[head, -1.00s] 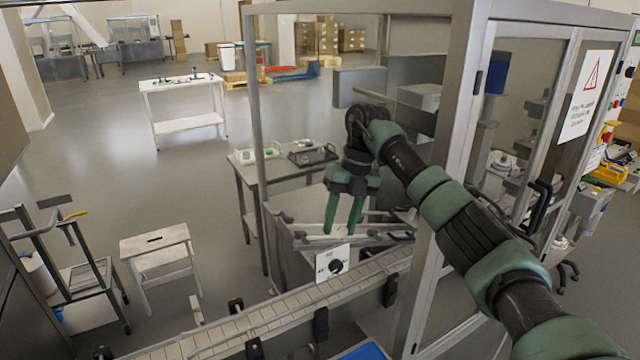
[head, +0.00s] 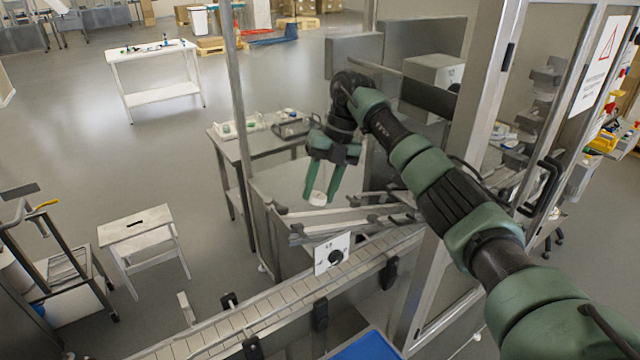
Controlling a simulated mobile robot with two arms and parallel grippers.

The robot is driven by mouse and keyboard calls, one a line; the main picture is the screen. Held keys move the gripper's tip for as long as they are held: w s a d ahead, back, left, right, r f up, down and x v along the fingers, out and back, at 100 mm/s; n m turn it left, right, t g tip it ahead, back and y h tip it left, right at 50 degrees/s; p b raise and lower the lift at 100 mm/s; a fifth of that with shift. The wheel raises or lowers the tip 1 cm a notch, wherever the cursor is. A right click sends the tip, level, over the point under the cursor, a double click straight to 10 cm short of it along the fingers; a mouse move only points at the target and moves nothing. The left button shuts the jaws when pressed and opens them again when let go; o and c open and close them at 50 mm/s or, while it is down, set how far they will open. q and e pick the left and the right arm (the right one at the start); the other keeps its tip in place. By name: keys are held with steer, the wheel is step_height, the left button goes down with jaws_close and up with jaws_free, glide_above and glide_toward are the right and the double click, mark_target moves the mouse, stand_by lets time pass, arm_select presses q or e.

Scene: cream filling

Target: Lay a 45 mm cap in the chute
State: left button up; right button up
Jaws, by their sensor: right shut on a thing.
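My right gripper (head: 321,194) points down with its green fingers shut on a small white cap (head: 318,199). The cap is at the fingertips, just above or at the left end of the metal chute (head: 350,218); I cannot tell whether it touches the chute. The chute's rails run to the right behind the conveyor. My left gripper is not in view.
A machine frame post (head: 480,150) stands right of the chute. A steel table (head: 226,150) with trays stands behind. A blue bin (head: 368,346) is at the bottom.

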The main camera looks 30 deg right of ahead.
steer(key=shift+x, duration=2.25)
steer(key=shift+a, duration=0.1)
steer(key=shift+f, duration=0.1)
steer(key=o, duration=1.4)
steer(key=shift+c, duration=0.2)
